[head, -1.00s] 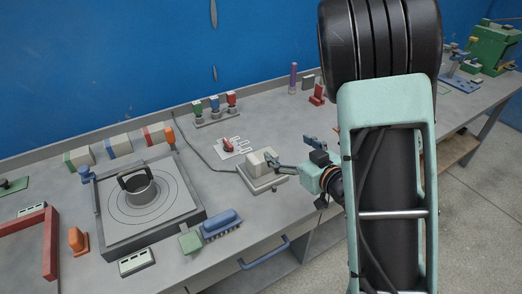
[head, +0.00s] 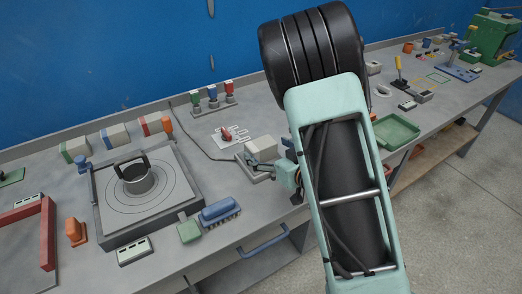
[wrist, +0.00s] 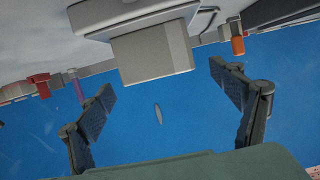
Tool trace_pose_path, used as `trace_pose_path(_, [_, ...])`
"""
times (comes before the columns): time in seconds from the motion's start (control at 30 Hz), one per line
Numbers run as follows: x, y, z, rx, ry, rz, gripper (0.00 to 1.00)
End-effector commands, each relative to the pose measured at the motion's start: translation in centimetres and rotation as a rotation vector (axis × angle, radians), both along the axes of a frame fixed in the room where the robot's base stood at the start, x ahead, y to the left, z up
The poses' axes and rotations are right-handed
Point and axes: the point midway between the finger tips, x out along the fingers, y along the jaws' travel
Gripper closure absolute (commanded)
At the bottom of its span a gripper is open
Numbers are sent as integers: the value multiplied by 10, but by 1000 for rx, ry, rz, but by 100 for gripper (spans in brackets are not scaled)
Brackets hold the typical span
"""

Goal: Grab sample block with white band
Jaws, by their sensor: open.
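A pale grey-beige block (head: 262,146) sits on a small grey stand (head: 257,174) in the middle of the bench. In the wrist view the block (wrist: 152,52) hangs from the top of the picture, below the stand's plate (wrist: 130,14); I cannot clearly make out a white band on it. My gripper (head: 259,163) is at the near right side of the block, partly covering it and the stand. In the wrist view my gripper (wrist: 168,98) is open, its fingers wide apart and nothing between them. The block lies beyond the fingertips' gap, toward the picture's top.
Other banded blocks (head: 116,134) stand along the back left. A square plate with a round, handled weight (head: 139,180) is at left. A green tray (head: 397,131) is at right.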

Motion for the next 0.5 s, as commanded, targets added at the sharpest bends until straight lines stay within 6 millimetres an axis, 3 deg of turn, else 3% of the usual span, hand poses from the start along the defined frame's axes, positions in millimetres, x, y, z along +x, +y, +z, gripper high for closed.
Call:
trace_pose_path(0.3, [30, 19, -11, -1, -1, 3, 15])
trace_pose_path(0.5, [34, 21, -13, -1, -1, 0, 15])
